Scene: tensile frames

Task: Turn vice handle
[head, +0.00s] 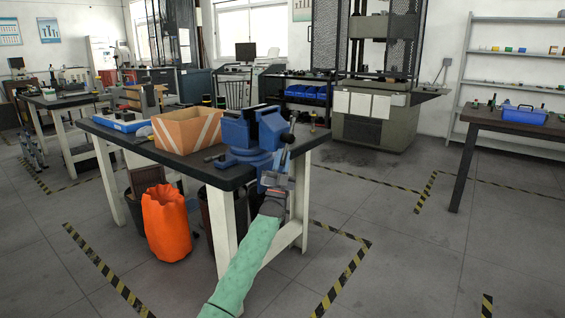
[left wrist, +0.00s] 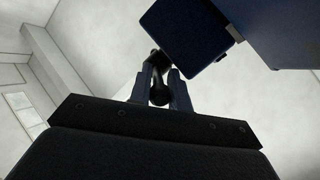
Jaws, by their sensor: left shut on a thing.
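A blue bench vice (head: 250,135) is mounted at the near right corner of the dark-topped workbench (head: 190,160). Its dark handle (head: 289,140) shows at the vice's right side, partly hidden by my gripper. My left gripper (head: 285,158) reaches up from below and is at the handle. In the left wrist view my left gripper's fingers (left wrist: 162,95) are shut around the dark handle end (left wrist: 158,72), below the dark blue vice body (left wrist: 185,35). My right gripper is in neither view.
An open cardboard box (head: 187,130) and a blue tray (head: 121,121) stand on the bench left of the vice. An orange bag (head: 166,222) stands on the floor below. Another table (head: 500,122) is at the right. The floor between is clear.

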